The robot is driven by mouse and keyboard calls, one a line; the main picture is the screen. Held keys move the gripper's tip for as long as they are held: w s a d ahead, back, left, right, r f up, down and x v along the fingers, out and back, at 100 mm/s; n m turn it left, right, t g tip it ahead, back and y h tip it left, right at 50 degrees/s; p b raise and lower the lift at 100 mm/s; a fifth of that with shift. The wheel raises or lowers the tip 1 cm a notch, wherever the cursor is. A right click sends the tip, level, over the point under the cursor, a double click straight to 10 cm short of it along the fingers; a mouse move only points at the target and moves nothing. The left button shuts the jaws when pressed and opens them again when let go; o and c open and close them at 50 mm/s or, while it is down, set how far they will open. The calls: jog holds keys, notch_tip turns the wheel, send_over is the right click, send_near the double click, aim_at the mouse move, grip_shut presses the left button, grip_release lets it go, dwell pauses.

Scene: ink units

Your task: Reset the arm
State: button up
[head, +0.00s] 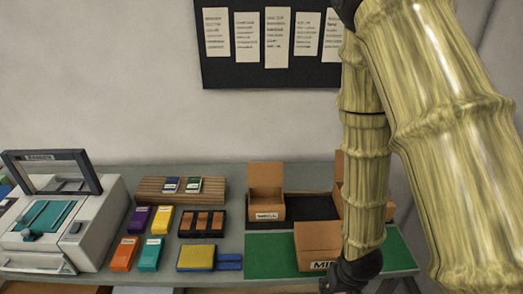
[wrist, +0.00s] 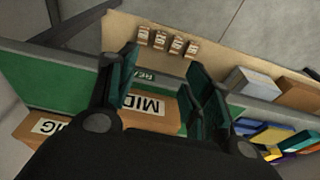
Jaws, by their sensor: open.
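My arm hangs down the right side of the head view, and its dark wrist end (head: 352,272) is at the bottom edge with the fingertips out of frame. In the wrist view my gripper (wrist: 162,78) has its two dark green fingers spread apart. A cardboard box labelled MID (wrist: 135,112) shows between and below the fingers; I cannot tell whether they touch it. In the head view this box (head: 312,240) stands on a green mat (head: 265,260), just left of my wrist.
An open cardboard box (head: 266,205) stands on a black mat behind the green one. Another box is partly hidden by my arm. Purple (head: 139,219), yellow, orange and teal units lie left, near a grey machine (head: 95,235). The wrist view shows another labelled box (wrist: 45,128) at lower left.

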jog(key=s+f+b, duration=0.2)
jog(key=s+f, duration=0.3)
jog(key=f, duration=0.4)
jog(key=s+d+f+g+b, duration=0.1)
jog(key=s+f+b, duration=0.2)
jog(key=s+f, duration=0.2)
jog(key=s+d+f+g+b, duration=0.1)
jog(key=s+f+b, duration=0.2)
jog(key=f, duration=0.9)
jog(key=s, duration=0.3)
jog(key=shift+d+f+m, duration=0.2)
jog(key=shift+f+m, duration=0.1)
